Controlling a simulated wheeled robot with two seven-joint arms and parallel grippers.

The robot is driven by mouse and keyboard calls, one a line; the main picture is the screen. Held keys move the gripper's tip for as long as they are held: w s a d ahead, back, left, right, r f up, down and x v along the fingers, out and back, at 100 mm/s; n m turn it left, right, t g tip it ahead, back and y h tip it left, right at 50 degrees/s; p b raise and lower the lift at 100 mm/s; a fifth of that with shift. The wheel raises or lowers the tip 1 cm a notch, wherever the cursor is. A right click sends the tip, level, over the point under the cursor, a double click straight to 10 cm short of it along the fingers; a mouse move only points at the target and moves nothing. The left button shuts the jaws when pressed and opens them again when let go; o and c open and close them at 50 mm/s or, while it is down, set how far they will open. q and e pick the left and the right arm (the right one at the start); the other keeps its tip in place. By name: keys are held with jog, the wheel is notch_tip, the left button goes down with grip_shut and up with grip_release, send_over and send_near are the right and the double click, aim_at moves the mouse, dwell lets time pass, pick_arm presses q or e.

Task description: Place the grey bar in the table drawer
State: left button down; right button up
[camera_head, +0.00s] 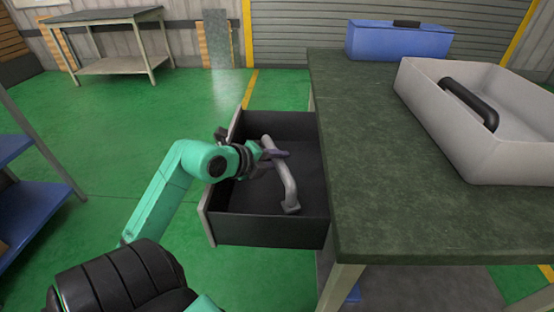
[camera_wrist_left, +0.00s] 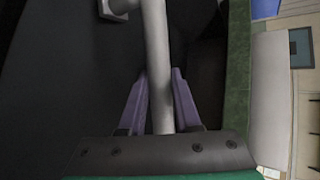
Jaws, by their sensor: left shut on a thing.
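The grey bar (camera_head: 284,178) is a handle-shaped bar with bent ends. In the head view it is over the open table drawer (camera_head: 258,231), within its outline. My left gripper (camera_head: 273,154) is shut on the bar near its upper part. In the left wrist view the bar (camera_wrist_left: 158,60) runs between the two purple fingers of the left gripper (camera_wrist_left: 160,100), with one flanged end at the top. I cannot tell whether the bar touches the drawer floor. My right gripper is not in view.
The drawer sticks out left from the dark green table (camera_head: 365,170). On the tabletop stand a grey tray with a black handle (camera_head: 460,150) and a blue box (camera_head: 400,42). A blue shelf (camera_head: 30,215) is at the left. Green floor between is clear.

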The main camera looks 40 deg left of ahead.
pick_arm(q)
jog(key=shift+f+b, duration=0.4)
jog(key=shift+f, duration=0.1)
jog(key=c, duration=0.5)
grip_release()
